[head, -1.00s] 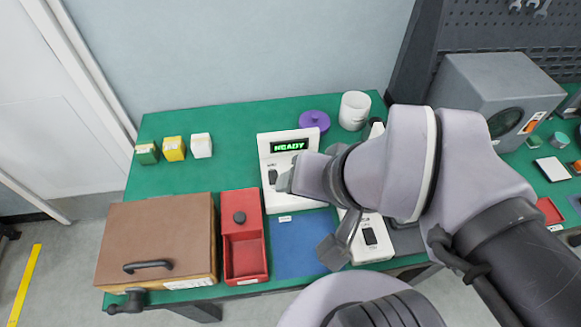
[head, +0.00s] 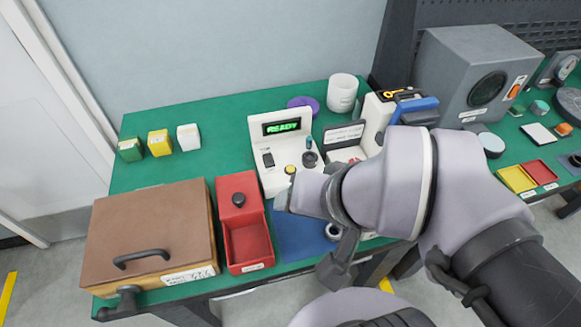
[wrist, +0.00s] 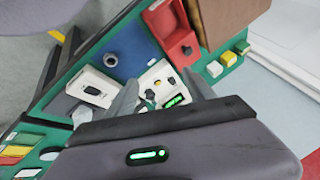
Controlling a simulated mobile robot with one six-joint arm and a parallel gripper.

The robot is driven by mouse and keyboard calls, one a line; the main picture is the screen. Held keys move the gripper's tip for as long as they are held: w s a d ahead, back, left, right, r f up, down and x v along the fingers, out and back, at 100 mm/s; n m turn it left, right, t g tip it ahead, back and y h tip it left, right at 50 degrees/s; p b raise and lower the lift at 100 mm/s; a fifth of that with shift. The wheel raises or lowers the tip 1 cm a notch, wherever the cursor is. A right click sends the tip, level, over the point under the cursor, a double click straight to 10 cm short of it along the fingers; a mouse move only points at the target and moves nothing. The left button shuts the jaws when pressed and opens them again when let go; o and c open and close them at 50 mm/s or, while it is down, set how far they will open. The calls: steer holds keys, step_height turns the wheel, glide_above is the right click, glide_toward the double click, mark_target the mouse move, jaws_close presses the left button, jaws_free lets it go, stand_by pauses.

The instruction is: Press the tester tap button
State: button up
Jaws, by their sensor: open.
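The white tester (head: 281,140) stands on the green table, and its green display reads READY. Its face carries a black rocker switch (head: 268,160), a yellow button (head: 290,169), a dark round knob (head: 310,159) and a small teal part (head: 309,142). I cannot tell from the labels which is the tap button. My gripper (head: 284,198) is just in front of the tester's lower edge, its fingers partly hidden by my wrist. In the wrist view my gripper (wrist: 160,92) is open and empty, with the tester's face (wrist: 160,76) between and beyond its fingers.
A blue mat (head: 300,235) lies in front of the tester. A red bin (head: 245,245) and a brown case (head: 150,228) stand left. A white device (wrist: 92,88) stands right of the tester. A purple lid (head: 303,102) and white cup (head: 342,93) stand behind.

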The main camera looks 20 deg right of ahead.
jaws_close()
stand_by(1.7)
